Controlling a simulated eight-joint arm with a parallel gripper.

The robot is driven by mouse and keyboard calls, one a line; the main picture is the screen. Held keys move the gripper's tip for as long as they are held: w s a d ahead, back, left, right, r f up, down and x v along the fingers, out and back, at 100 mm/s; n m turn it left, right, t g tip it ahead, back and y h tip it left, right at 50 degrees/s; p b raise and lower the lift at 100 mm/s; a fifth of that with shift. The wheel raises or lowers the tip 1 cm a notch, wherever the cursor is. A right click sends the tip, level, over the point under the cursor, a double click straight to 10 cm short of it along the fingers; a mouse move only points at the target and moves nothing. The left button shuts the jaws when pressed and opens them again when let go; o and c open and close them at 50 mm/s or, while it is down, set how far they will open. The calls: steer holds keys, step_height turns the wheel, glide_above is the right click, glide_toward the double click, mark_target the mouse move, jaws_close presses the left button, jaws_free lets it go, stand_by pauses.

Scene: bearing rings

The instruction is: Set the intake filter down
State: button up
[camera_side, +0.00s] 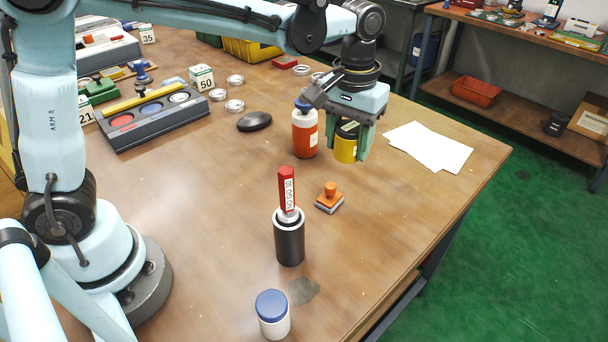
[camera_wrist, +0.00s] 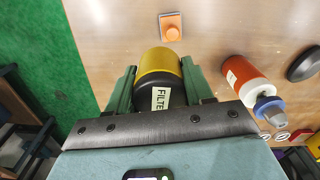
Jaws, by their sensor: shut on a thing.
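The intake filter (camera_side: 346,146) is a yellow cylinder with a black end and a label. In the wrist view the filter (camera_wrist: 160,66) shows its yellow part and part of the label, "FILTE". My gripper (camera_side: 349,150) has its green fingers on both sides of it and is shut on it. In the wrist view the gripper (camera_wrist: 158,82) also has one finger on each side. The filter looks upright over the right part of the wooden table (camera_side: 400,215). I cannot tell whether its lower end touches the table.
An orange bottle (camera_side: 305,135) with a blue cap stands close left of the filter. An orange-handled stamp (camera_side: 330,197), a black cylinder (camera_side: 290,240) with a red tag and a blue-capped jar (camera_side: 272,312) stand nearer. White papers (camera_side: 430,146) lie right. Bare table lies right of the stamp.

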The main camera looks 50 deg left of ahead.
steer(key=w+d+f, duration=0.2)
steer(key=w+d, duration=0.1)
steer(key=d, duration=0.3)
glide_above(366, 176)
step_height(366, 176, down, 7)
steer(key=shift+r, duration=0.1)
steer(key=shift+f, duration=1.9)
steer(key=shift+f, duration=0.2)
steer(key=o, duration=1.1)
steer(key=shift+r, duration=0.15)
